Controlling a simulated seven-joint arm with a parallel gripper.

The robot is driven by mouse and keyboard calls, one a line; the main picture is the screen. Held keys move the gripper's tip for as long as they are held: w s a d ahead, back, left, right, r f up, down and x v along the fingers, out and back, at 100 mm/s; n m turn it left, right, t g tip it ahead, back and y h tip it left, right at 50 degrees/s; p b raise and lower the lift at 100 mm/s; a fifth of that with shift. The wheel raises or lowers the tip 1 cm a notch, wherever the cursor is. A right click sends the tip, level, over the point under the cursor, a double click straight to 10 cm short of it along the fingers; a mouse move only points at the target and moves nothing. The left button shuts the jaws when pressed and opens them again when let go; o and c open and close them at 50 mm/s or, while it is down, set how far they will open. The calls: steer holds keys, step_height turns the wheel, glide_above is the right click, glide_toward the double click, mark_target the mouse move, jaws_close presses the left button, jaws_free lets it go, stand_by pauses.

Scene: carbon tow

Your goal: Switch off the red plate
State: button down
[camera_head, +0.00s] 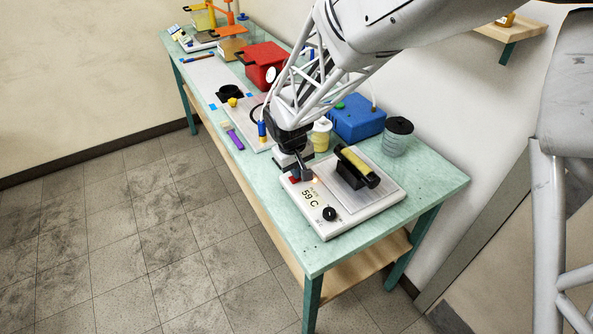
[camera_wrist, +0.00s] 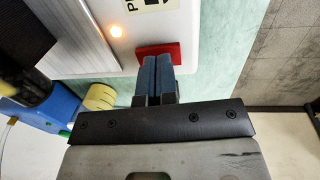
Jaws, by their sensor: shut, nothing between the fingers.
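The white hot plate unit (camera_head: 372,208) sits at the near end of the green table, with a label reading "59 C", a black knob (camera_head: 329,213) and a grey top plate. A red switch (camera_wrist: 160,50) is on its edge; in the head view only a bit of red shows beside my fingers. A small orange light (camera_wrist: 115,31) glows near it. My gripper (camera_head: 301,177) points down at that corner, its blue fingers (camera_wrist: 157,62) shut and empty. Their tips overlap the red switch in the wrist view; I cannot tell if they touch it.
A black block with a yellow top (camera_head: 357,168) stands on the grey plate. A blue box (camera_head: 357,118), a yellow cup (camera_head: 321,134) and a black-lidded jar (camera_head: 397,137) stand behind it. A red box (camera_head: 264,66) and other items lie farther along the table (camera_head: 431,190).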

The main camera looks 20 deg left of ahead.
mark_target(292, 180)
step_height(292, 180, up, 13)
steer(key=s+a, duration=0.1)
steer(key=shift+r, duration=0.2)
steer(key=shift+a, duration=0.1)
stand_by(0.5)
steer(key=shift+w+d, duration=0.45)
steer(key=shift+d, duration=0.05)
steer(key=shift+f, duration=0.15)
steer(key=f, duration=0.9)
steer(key=w+d+f, duration=0.1)
steer(key=f, duration=0.3)
steer(key=shift+w+d+f, duration=0.1)
steer(key=shift+f, duration=0.25)
